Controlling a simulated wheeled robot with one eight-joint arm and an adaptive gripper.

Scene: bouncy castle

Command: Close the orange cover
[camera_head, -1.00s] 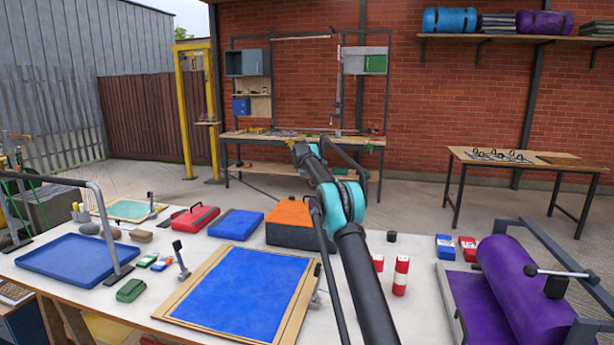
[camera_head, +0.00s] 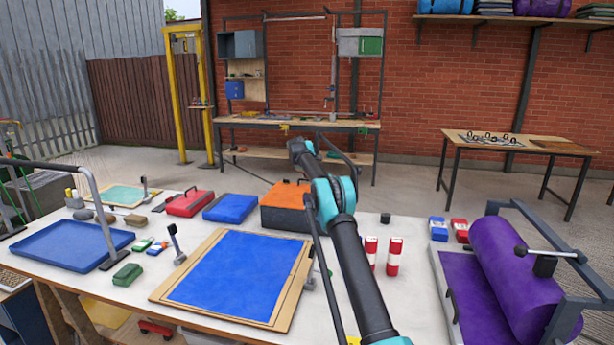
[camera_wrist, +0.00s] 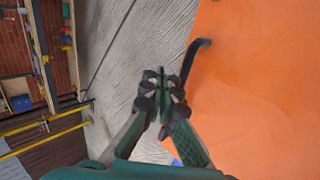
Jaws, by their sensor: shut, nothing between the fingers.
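The orange cover (camera_head: 290,192) is the top of a dark box (camera_head: 284,219) at the back middle of the bench, just left of my arm. A small black handle shows on it. I cannot tell from the head view how far it is raised. In the wrist view the orange cover (camera_wrist: 262,85) fills the right side, with a black bent handle (camera_wrist: 194,58) at its left edge. My gripper (camera_wrist: 166,84) is shut and empty, just left of the handle and the cover's edge. I cannot tell whether it touches.
A blue case (camera_head: 231,208) and a red case (camera_head: 190,203) lie left of the box. A framed blue panel (camera_head: 240,272) lies in front. Open floor lies behind the bench.

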